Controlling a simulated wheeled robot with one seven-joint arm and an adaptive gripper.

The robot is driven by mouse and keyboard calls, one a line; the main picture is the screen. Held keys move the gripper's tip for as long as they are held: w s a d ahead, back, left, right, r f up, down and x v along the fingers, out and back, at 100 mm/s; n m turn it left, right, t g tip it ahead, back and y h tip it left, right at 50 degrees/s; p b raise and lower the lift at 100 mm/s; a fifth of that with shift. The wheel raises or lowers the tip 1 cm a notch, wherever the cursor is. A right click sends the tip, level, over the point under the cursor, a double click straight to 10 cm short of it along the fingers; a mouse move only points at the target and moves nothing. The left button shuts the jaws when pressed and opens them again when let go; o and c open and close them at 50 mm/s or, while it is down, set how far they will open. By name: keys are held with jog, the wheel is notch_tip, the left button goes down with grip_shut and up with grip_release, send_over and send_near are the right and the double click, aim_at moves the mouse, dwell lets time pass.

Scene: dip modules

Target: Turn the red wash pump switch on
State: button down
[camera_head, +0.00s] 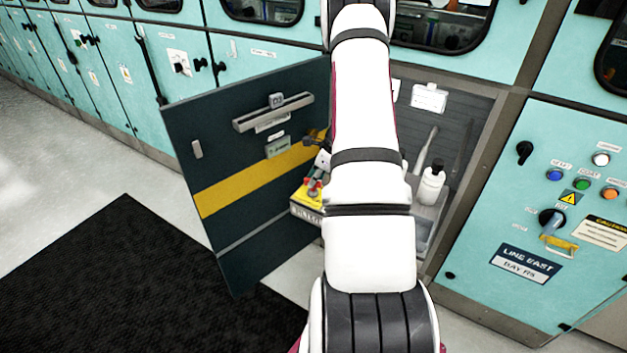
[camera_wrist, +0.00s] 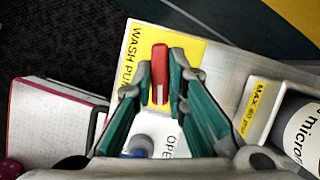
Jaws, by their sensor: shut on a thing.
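The red wash pump switch (camera_wrist: 159,75) is a red lever with a pale stripe. It stands on a yellow plate marked "WASH PU…" (camera_wrist: 190,48), the rest of the text being hidden. My gripper (camera_wrist: 160,84) has its green-and-grey fingers on either side of the lever, shut on it. A grey knob with blue below it (camera_wrist: 140,146) and a partly covered "OPE…" label sit nearer the palm.
The dark cabinet door (camera_head: 235,150) stands open on the left. A white bottle (camera_head: 432,186) stands inside the cabinet. A cylinder marked "micron" (camera_wrist: 302,132) and a "MAX 60 psi" label (camera_wrist: 260,108) are close at right. A control panel (camera_head: 580,220) is at right.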

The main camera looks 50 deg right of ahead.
jog(key=n+y+b, duration=0.1)
jog(key=n, duration=0.2)
jog(key=shift+w+d+f+n+g, duration=0.1)
jog(key=shift+n+g, duration=0.3)
jog(key=n+g+y+b, duration=0.1)
jog(key=n+b, duration=0.1)
jog(key=n, duration=0.1)
jog(key=shift+w+d+n, duration=0.1)
jog(key=shift+n, duration=0.2)
jog(key=n, duration=0.2)
jog(key=n+g+y+b, duration=0.1)
jog(key=n, duration=0.1)
jog(key=shift+g+b, duration=0.3)
jog(key=shift+w+n+g+b, duration=0.1)
jog(key=shift+n+g+b, duration=0.5)
jog(key=shift+n, duration=1.2)
jog(key=c, duration=1.6)
grip_release()
